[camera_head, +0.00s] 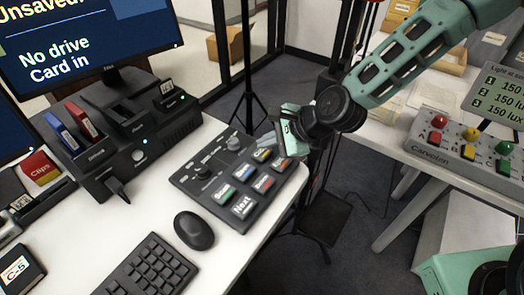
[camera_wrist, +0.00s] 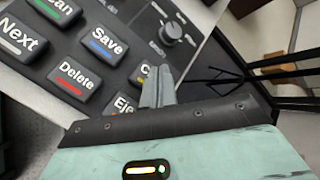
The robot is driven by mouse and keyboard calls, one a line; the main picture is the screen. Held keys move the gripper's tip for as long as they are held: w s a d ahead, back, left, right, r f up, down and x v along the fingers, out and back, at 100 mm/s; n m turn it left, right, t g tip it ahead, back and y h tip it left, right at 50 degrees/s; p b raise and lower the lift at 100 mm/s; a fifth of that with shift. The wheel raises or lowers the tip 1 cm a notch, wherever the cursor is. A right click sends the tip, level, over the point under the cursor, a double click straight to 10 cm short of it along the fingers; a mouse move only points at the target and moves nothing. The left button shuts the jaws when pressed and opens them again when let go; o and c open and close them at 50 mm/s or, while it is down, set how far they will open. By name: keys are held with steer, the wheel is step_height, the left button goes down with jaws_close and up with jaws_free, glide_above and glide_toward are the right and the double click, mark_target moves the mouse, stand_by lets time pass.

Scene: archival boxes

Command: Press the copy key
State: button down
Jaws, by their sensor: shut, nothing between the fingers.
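A dark control panel (camera_head: 205,165) with several labelled keys and knobs lies on the white desk. The key with a yellow stripe (camera_head: 263,155) is in its far row, beside the blue-striped Save key (camera_head: 243,174). In the wrist view only a "C" and some yellow of this key (camera_wrist: 147,74) show; my fingers cover the rest. My gripper (camera_wrist: 158,76) is shut and empty, its tips over or just beside that key. I cannot tell whether they touch it. In the head view my gripper (camera_head: 281,146) is at the panel's far right edge.
The Delete key (camera_wrist: 75,78) and a partly hidden "Eje" key (camera_wrist: 127,103) are close to my fingers, as is a knob (camera_wrist: 170,32). A mouse (camera_head: 194,231) and keyboard (camera_head: 148,268) lie nearer. A tripod (camera_head: 252,70) stands behind the desk.

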mark_target(267, 153)
steer(key=shift+f, duration=0.1)
steer(key=shift+f, duration=0.35)
steer(key=shift+f+b, duration=0.35)
steer(key=shift+f, duration=0.15)
stand_by(0.9)
steer(key=shift+r, duration=0.15)
steer(key=shift+r+p, duration=0.8)
steer(key=shift+p, duration=0.15)
step_height(267, 153, up, 5)
steer(key=p, duration=0.4)
steer(key=shift+p, duration=0.35)
